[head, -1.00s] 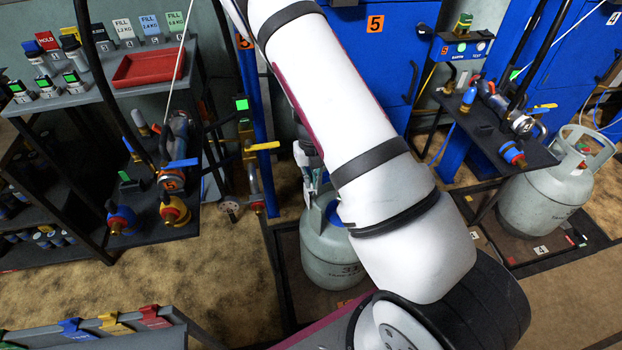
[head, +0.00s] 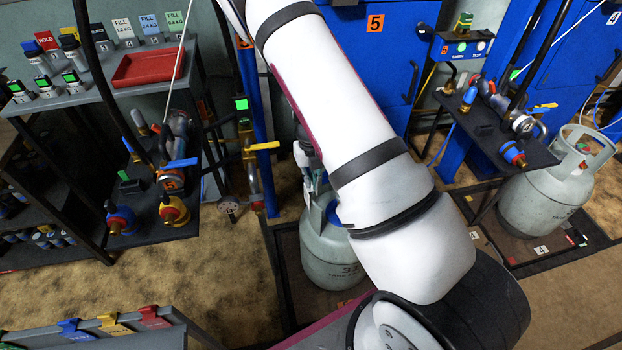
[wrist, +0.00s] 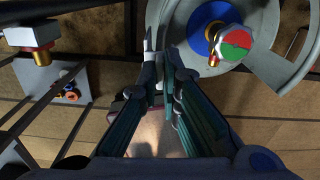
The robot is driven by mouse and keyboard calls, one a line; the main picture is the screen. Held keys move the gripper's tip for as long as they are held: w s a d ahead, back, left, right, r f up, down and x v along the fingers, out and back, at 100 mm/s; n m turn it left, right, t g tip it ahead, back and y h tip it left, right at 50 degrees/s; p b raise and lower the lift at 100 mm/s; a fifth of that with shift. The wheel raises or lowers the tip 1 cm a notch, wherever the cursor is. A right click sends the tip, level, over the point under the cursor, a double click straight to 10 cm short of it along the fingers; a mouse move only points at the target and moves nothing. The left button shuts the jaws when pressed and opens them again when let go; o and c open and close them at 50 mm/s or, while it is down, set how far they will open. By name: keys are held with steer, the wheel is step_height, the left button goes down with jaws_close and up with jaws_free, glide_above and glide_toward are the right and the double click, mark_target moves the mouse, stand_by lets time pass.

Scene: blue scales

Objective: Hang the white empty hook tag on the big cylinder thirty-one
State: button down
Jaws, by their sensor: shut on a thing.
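The big grey cylinder (head: 326,250) stands upright on a dark floor scale, partly behind my arm. A thin pale sliver (wrist: 149,40) at the fingertips seems to be the white tag, seen nearly edge-on. Its hook and any contact with the collar cannot be made out.
A second grey cylinder (head: 550,190) stands at the right. A shelf (head: 165,205) with valves and hoses is left of the cylinder. Coloured tags (head: 115,322) hang on a rack at the lower left. Blue cabinets (head: 370,60) close off the back.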

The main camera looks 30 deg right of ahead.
mark_target(311, 188)
steer(key=shift+f+b, duration=0.55)
steer(key=shift+f, duration=0.35)
steer(key=shift+s+f+b, duration=0.25)
steer(key=shift+f+b, duration=0.3)
steer(key=shift+f, duration=0.3)
steer(key=shift+w+f, duration=0.15)
steer(key=shift+f, duration=0.2)
steer(key=shift+r, duration=0.1)
steer(key=c, duration=1.7)
jaws_free()
steer(key=shift+w, duration=0.1)
steer(key=shift+r, duration=0.1)
